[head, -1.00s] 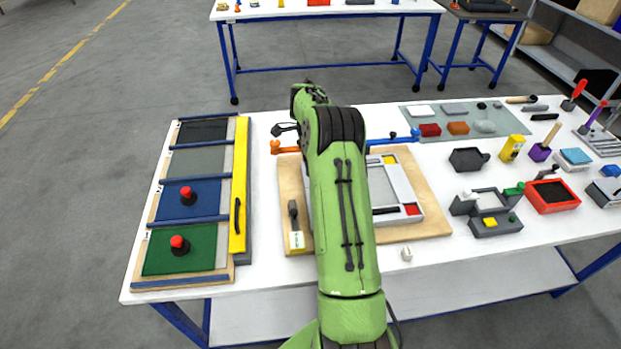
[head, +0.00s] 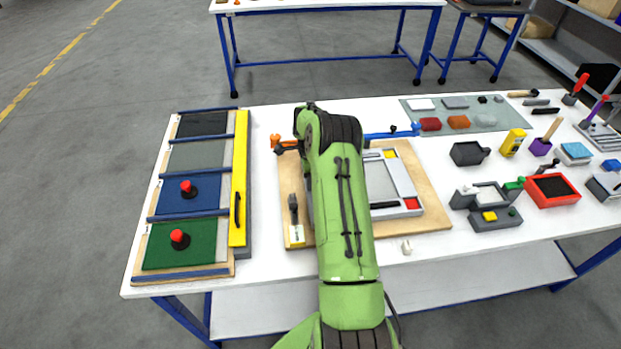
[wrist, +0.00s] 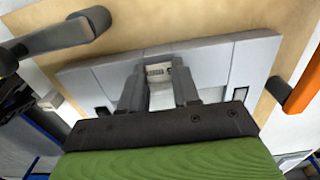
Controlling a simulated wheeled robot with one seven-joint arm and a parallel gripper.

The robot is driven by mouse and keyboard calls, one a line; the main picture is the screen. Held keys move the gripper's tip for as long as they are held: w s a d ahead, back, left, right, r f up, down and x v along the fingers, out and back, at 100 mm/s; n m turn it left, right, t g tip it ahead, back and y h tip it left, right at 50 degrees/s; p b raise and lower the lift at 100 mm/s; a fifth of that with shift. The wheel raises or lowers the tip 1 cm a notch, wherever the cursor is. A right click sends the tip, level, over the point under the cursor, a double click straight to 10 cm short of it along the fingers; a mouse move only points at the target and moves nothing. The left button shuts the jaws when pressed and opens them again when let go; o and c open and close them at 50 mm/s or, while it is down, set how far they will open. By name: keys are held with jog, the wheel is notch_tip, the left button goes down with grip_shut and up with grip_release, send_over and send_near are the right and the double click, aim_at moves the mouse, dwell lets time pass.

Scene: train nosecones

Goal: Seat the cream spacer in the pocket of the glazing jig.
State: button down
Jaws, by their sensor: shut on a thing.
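The glazing jig (head: 401,177) is a pale grey frame on a wooden board, with yellow, red and black pieces along it. My arm covers its left part in the head view. In the wrist view the grey jig frame (wrist: 215,62) lies under my gripper (wrist: 160,80). The jaws are shut on a small cream block, which I take for the cream spacer (wrist: 158,72), at the frame's side bar. I cannot tell whether it is in the pocket or just above it; the pocket is hidden. The gripper is hidden in the head view.
A dark lever (head: 293,210) stands at the board's left and an orange handle (head: 284,143) behind it. A small whitish block (head: 407,247) lies near the table's front edge. Panels with red knobs (head: 179,237) lie left; a grey fixture (head: 487,207) stands right.

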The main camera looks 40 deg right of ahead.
jog(key=shift+f, duration=0.15)
jog(key=c, duration=0.8)
grip_release()
